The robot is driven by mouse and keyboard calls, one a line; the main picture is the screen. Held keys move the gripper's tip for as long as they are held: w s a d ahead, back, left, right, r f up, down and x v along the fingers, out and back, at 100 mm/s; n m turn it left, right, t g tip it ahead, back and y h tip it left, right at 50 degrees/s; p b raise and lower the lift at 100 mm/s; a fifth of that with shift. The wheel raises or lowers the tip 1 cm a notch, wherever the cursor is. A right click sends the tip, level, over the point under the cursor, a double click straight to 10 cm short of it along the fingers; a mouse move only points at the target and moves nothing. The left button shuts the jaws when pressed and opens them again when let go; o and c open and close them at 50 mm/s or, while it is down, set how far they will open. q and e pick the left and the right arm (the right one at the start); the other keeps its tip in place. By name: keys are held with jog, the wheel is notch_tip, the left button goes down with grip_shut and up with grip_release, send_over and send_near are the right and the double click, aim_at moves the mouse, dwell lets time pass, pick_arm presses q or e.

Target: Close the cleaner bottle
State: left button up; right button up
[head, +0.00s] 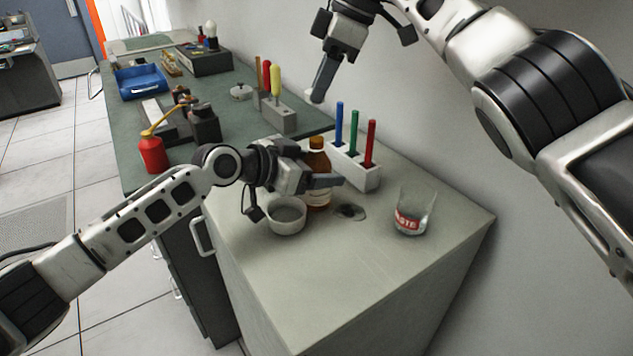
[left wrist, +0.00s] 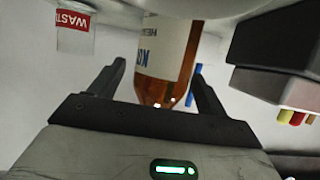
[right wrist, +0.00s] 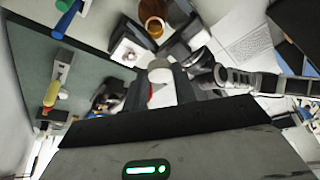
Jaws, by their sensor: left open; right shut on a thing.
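The amber cleaner bottle (head: 318,192) with a pale label stands upright on the light bench, its top uncapped. My left gripper (head: 322,181) is open with its fingers around the bottle. In the left wrist view the bottle (left wrist: 162,90) appears upside down between the spread fingers, and I cannot tell whether they touch it. My right gripper (head: 318,98) is shut on a small white cap (right wrist: 160,69), held above and behind the bottle. The bottle's amber top (right wrist: 153,26) shows beyond the cap in the right wrist view.
A grey-white bowl (head: 286,228) stands left of the bottle. A rack (head: 357,175) with blue, green and red sticks is close behind it. A glass beaker (head: 410,226) labelled waste stands to the right. The front of the bench is clear.

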pick_arm(q)
jog(key=c, duration=1.5)
jog(key=shift+o, duration=0.2)
pick_arm(e)
send_over(311, 145)
jog(key=d, duration=0.2)
jog(key=shift+w+f, duration=0.2)
jog(key=shift+f, duration=1.05)
jog(key=shift+w+f, duration=0.2)
jog(key=shift+f, duration=1.05)
jog(key=shift+f, duration=0.1)
jog(key=shift+f, duration=0.8)
jog(key=shift+f, duration=0.55)
